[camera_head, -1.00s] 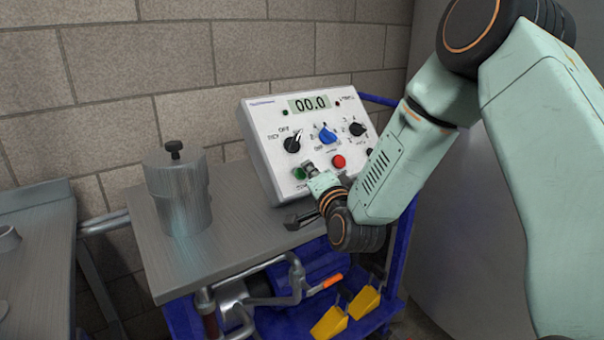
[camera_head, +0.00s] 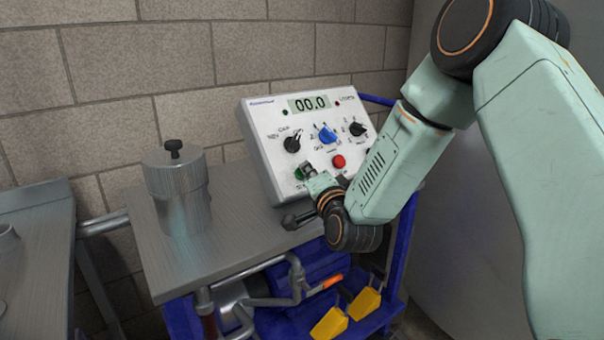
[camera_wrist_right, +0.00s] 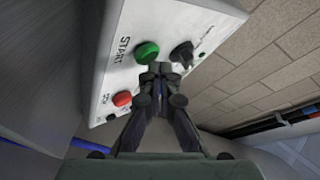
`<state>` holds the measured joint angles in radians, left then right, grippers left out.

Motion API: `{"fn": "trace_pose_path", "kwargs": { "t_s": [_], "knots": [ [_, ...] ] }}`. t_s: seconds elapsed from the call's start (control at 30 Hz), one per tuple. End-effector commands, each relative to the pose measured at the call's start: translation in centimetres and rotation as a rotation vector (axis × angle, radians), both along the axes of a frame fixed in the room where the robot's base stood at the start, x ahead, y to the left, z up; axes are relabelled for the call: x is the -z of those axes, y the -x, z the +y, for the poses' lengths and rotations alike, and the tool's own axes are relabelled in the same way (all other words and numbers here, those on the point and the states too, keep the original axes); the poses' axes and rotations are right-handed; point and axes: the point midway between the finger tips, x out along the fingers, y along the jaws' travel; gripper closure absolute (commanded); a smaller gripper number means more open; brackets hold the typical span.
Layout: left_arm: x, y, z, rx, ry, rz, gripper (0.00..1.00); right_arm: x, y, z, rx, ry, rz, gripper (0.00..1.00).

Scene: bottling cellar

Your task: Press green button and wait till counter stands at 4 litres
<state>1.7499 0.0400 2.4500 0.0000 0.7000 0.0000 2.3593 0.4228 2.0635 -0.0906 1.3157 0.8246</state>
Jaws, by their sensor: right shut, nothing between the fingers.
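The white control box (camera_head: 262,150) stands tilted back on the metal cart top. Its counter (camera_head: 310,103) reads 00.0. The green button (camera_head: 299,174) is low on the panel, partly hidden by my right gripper (camera_head: 306,168) in the head view. In the right wrist view the green button (camera_wrist_right: 146,52) shows beside the word START, with the shut, empty fingertips (camera_wrist_right: 160,72) of my right gripper close below it. I cannot tell whether they touch it. The red button (camera_head: 338,161) is to the right of the green one. My left gripper is not in view.
Black knobs (camera_head: 292,144) and a blue knob (camera_head: 327,134) sit above the buttons. A metal canister (camera_head: 179,195) stands left on the cart top (camera_head: 165,255). Yellow wedges (camera_head: 364,303) and pipes lie on the blue frame below. A brick wall is behind.

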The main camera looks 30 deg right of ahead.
Motion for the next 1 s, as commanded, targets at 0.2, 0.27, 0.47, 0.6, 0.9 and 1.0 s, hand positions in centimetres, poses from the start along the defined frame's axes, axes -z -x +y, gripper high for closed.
{"fn": "trace_pose_path", "kwargs": {
  "t_s": [0.2,0.27,0.47,0.6,0.9,1.0],
  "knots": [
    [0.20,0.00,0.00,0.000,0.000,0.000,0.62,0.17,-0.16,0.00,0.000,0.000,0.000,1.00],
    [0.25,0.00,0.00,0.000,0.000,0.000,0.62,0.21,-0.20,0.00,0.000,0.000,0.000,1.00],
    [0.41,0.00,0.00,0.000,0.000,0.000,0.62,0.35,-0.36,0.00,0.001,0.000,0.000,1.00],
    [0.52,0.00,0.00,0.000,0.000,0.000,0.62,0.44,-0.46,0.01,0.001,0.000,0.000,1.00],
    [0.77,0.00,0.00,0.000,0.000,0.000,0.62,0.67,-0.69,0.04,0.000,0.001,0.000,1.00],
    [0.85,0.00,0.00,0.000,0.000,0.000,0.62,0.74,-0.76,0.06,0.000,0.001,0.000,1.00]
  ]
}}
